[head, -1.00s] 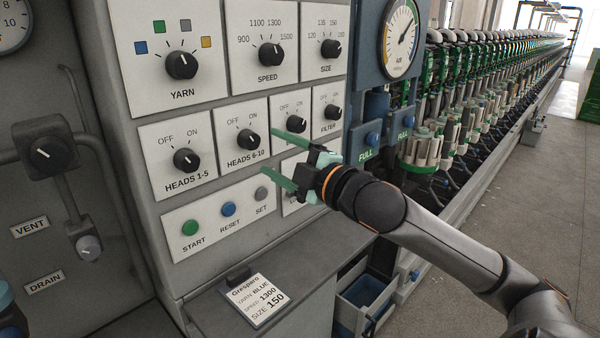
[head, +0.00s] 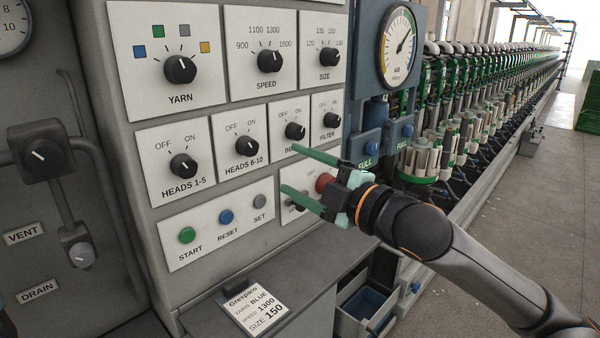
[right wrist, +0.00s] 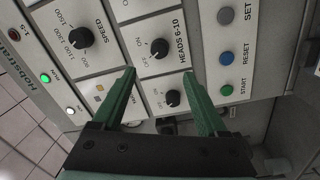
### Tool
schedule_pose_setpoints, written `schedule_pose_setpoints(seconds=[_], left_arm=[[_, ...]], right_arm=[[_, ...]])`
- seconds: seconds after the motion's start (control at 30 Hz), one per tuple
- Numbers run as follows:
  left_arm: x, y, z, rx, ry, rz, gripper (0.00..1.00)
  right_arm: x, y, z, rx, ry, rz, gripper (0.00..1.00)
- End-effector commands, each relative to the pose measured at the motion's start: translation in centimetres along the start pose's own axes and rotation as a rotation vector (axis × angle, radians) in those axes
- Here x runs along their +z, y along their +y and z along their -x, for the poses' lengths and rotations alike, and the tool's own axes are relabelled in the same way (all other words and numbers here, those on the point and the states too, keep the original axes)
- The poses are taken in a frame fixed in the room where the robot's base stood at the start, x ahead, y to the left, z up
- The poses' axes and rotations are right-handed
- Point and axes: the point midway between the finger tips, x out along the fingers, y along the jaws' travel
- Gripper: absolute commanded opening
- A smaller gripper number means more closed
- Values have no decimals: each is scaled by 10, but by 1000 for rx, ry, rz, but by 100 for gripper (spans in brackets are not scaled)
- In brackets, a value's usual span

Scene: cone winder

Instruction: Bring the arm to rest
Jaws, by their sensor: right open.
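My right gripper (head: 292,169) is open and empty in front of the control panel (head: 205,208). Its two green fingers point left, below the row with the HEADS 6-10 knob (head: 247,145). They partly cover the small plate at lower right, where part of a red button (head: 325,182) shows. In the right wrist view the open fingers (right wrist: 159,74) stand apart with nothing between them but the panel behind, near the HEADS 6-10 knob (right wrist: 159,48). I cannot tell the exact gap to the panel. My left gripper is not in view.
A ledge below the panel holds an order card (head: 256,308). An open drawer (head: 366,302) is below the right arm. A gauge (head: 398,46) and a long row of winding heads (head: 470,125) stand to the right.

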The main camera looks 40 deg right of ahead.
Motion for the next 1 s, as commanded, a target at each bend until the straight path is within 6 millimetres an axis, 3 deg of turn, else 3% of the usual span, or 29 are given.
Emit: schedule_pose_setpoints(seconds=[0.33, 0.47, 0.57, 0.73, 0.9, 1.0], left_arm=[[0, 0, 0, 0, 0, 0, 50], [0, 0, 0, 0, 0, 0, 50], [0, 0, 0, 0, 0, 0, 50], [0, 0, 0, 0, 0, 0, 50], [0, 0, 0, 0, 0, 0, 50], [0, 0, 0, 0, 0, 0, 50]], right_arm=[[2, -2, 0, -4, -5, -6, 76], [21, -30, 0, -56, -71, -75, 76], [49, -82, 6, -148, -186, -190, 76], [84, -202, 41, -355, -446, -439, 76], [78, -307, 96, -547, -690, -653, 76], [64, -349, 126, -634, -802, -742, 76]])
